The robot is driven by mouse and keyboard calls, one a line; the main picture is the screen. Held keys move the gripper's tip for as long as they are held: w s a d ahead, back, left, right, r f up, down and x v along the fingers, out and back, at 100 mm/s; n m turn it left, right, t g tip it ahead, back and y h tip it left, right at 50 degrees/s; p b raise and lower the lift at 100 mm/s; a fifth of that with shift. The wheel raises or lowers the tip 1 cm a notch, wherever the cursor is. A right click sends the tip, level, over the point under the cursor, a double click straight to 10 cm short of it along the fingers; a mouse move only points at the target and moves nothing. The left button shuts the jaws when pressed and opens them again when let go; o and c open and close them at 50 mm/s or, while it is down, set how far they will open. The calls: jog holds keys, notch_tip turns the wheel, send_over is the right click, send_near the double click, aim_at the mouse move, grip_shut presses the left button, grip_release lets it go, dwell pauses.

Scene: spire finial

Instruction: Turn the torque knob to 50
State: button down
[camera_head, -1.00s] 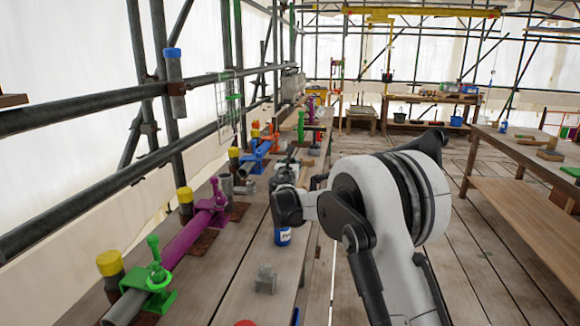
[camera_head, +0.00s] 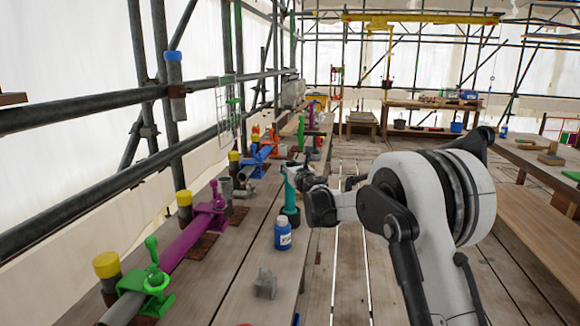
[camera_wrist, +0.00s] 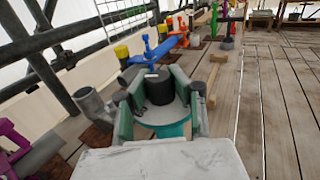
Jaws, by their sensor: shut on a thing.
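I take this knob to be the torque knob; no scale or number is legible. My gripper (camera_wrist: 158,104) has one finger on each side of the knob and is shut on it. In the head view, my gripper (camera_head: 297,175) is at the top of the tool and partly covers it.
A grey pipe elbow (camera_wrist: 90,105) is to the left. Coloured clamps, such as the purple one (camera_head: 213,205), line the bench's left side.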

jog(key=c, duration=1.4)
grip_release()
jog(key=v, duration=1.2)
